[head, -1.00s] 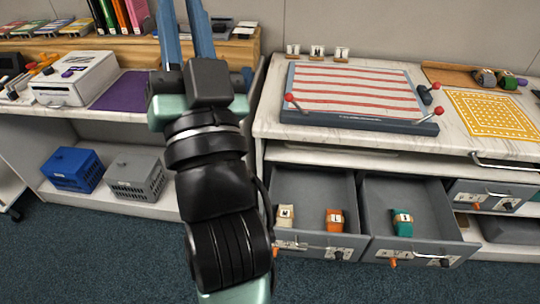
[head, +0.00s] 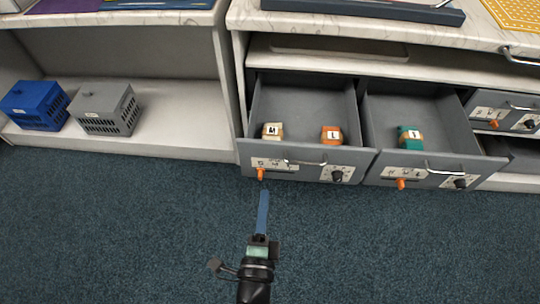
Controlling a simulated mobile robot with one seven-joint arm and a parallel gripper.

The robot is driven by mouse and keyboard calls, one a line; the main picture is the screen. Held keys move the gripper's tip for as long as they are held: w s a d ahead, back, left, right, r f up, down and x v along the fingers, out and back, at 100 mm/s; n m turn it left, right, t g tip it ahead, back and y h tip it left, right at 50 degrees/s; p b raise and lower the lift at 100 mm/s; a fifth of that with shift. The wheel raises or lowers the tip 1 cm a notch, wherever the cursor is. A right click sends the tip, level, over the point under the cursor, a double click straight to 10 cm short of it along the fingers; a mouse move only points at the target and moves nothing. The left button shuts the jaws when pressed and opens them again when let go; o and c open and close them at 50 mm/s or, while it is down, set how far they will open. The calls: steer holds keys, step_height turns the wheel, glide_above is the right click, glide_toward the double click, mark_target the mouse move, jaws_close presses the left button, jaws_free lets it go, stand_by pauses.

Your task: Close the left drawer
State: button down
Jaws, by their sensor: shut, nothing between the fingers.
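The left drawer (head: 360,161) is grey and pulled out, with a metal handle, an orange knob and a black knob on its front. A cream block (head: 272,131) and an orange block (head: 332,135), both labelled, lie inside it. My gripper (head: 264,188) is in front of and below the left part of that drawer front, its blue fingers pointing at it near the orange knob. The fingers appear as one narrow bar, shut and empty. The tips look close to the drawer front; whether they touch it I cannot tell.
The neighbouring drawer (head: 475,163) on the right is also pulled out, with a teal block (head: 410,138) inside. Another drawer (head: 505,108) is at far right. Blue (head: 35,105) and grey (head: 105,107) baskets stand on the low left shelf. The carpet (head: 120,230) is clear.

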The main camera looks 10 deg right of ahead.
mark_target(270, 144)
steer(key=b+x, duration=0.2)
steer(key=x, duration=1)
steer(key=shift+w, duration=0.3)
steer(key=shift+w+d, duration=0.1)
